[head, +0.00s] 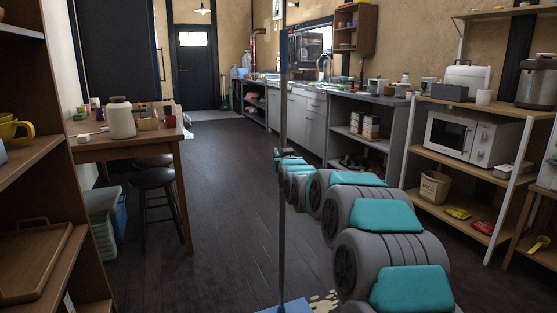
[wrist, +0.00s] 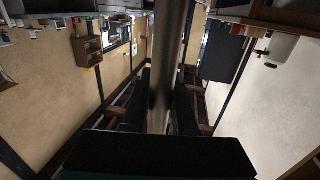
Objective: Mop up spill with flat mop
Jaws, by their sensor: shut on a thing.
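My gripper (head: 281,155) is small and far along my arm in the head view, at the pole. In the wrist view my gripper (wrist: 166,90) has its dark fingers on both sides of the pole (wrist: 172,45), shut on it. The beige spill (head: 326,299) lies on the dark floor just right of the mop head, partly hidden by my arm.
A wooden table (head: 165,150) and a dark stool (head: 153,180) stand at left, with stacked bins (head: 101,222) beside them. A shelf with a microwave (head: 462,138) and the counter (head: 300,110) line the right. The middle floor (head: 225,190) is clear back to the door.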

